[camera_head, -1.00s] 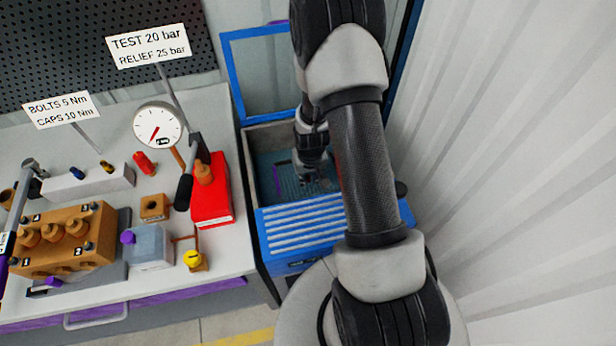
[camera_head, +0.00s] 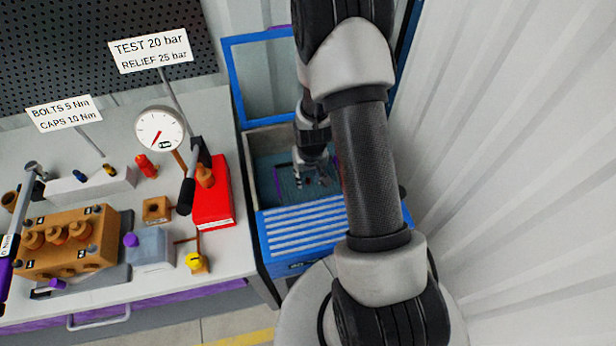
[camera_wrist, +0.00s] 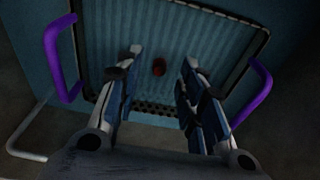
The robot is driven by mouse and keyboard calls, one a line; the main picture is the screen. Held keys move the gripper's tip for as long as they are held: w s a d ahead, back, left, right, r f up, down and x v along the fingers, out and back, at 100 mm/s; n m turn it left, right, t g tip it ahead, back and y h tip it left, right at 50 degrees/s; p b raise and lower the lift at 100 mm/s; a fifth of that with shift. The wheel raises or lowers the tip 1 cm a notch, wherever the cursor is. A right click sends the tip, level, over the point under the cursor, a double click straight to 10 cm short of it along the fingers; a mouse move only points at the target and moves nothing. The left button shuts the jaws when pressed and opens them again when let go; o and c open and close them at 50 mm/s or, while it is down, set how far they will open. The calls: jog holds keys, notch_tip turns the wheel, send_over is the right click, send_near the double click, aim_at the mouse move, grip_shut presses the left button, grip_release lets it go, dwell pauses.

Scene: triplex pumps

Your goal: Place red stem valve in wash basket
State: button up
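In the wrist view a small dark red piece (camera_wrist: 158,67), which looks like the red stem valve, lies on the ribbed floor of the wash basket (camera_wrist: 215,50). The basket has purple handles at both sides. My gripper (camera_wrist: 162,62) is open, its two fingers apart on either side of the red piece with clear gaps, not touching it. In the head view my gripper (camera_head: 312,180) is down inside the blue wash tank, and the valve cannot be made out there.
The blue wash tank (camera_head: 300,226) has a slatted front and a raised framed lid (camera_head: 262,75) behind. The workbench (camera_head: 120,290) at left holds a pump block (camera_head: 65,240), a gauge (camera_head: 160,130) and a red test pump (camera_head: 213,200). A ribbed wall is at right.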

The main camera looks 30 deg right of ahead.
jog(key=s+a+r+n+p, duration=0.1)
jog(key=s+a+r, duration=0.1)
jog(key=r, duration=0.8)
jog(key=s+a+r+t+p, duration=0.1)
jog(key=s+a+r, duration=0.15)
jog(key=r, duration=0.65)
jog(key=s+a+r+n+p, duration=0.1)
jog(key=a+r, duration=0.2)
jog(key=r, duration=0.7)
jog(key=s+a+r+t, duration=0.1)
jog(key=s+a+r, duration=0.1)
jog(key=s+r, duration=0.2)
jog(key=s+a+r+n, duration=0.1)
jog(key=s+a+r, duration=0.2)
jog(key=s, duration=0.7)
notch_tip(320, 180, up, 3)
jog(key=shift+s+f+t+y, duration=0.2)
jog(key=shift+s+t+y, duration=0.1)
jog(key=shift+t, duration=0.1)
